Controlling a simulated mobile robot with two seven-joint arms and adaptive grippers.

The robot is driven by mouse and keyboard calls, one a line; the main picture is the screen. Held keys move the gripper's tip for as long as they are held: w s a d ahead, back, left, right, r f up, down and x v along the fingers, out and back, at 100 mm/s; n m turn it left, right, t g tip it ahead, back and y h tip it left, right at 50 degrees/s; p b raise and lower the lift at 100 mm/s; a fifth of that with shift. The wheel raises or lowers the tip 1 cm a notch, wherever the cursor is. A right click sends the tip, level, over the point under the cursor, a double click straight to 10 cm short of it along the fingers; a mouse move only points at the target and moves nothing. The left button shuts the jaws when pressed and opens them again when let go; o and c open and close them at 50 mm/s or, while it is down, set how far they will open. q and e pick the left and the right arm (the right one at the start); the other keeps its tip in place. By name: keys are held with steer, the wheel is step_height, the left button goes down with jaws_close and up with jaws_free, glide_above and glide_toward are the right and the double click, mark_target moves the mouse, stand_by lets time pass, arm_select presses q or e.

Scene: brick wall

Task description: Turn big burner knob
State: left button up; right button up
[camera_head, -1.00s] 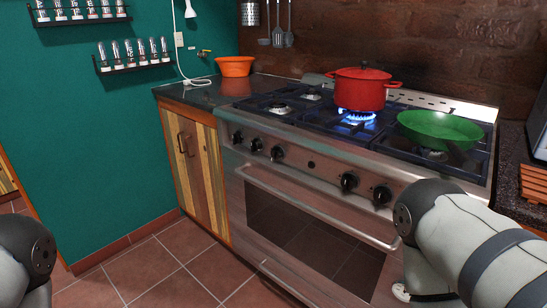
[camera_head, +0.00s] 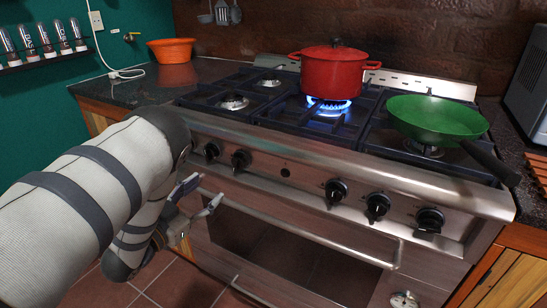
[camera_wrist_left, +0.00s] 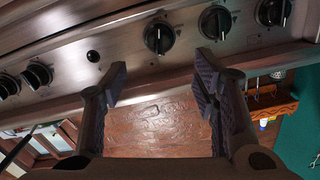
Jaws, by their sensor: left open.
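The steel stove (camera_head: 300,170) has a row of black knobs along its front panel. Two knobs show left of a small button, (camera_head: 211,150) and (camera_head: 241,160), and three right of it, (camera_head: 335,192), (camera_head: 377,206) and (camera_head: 429,220). No marking legible here tells which one is the big burner knob. My left gripper (camera_head: 200,195) is open and empty, in front of the stove, below the left knobs. In the left wrist view the open gripper (camera_wrist_left: 160,86) faces the panel, with a knob (camera_wrist_left: 158,37) beyond the gap between its fingers, apart from them. My right gripper is out of view.
A red pot (camera_head: 332,72) stands over a lit blue flame (camera_head: 328,106). A green pan (camera_head: 436,116) sits on the right burner, its handle reaching past the stove's front right. The oven handle (camera_head: 300,231) runs below the knobs. An orange bowl (camera_head: 172,50) is on the left counter.

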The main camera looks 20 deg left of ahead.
mark_target(235, 164)
arm_select(q)
steer(key=w, duration=0.3)
steer(key=w+b, duration=0.1)
steer(key=w, duration=0.3)
steer(key=w+d, duration=0.1)
steer(key=w, duration=0.3)
steer(key=shift+r, duration=0.1)
steer(key=shift+w+d+r, duration=0.1)
steer(key=shift+w+r, duration=0.05)
steer(key=shift+w, duration=0.4)
steer(key=c, duration=1.1)
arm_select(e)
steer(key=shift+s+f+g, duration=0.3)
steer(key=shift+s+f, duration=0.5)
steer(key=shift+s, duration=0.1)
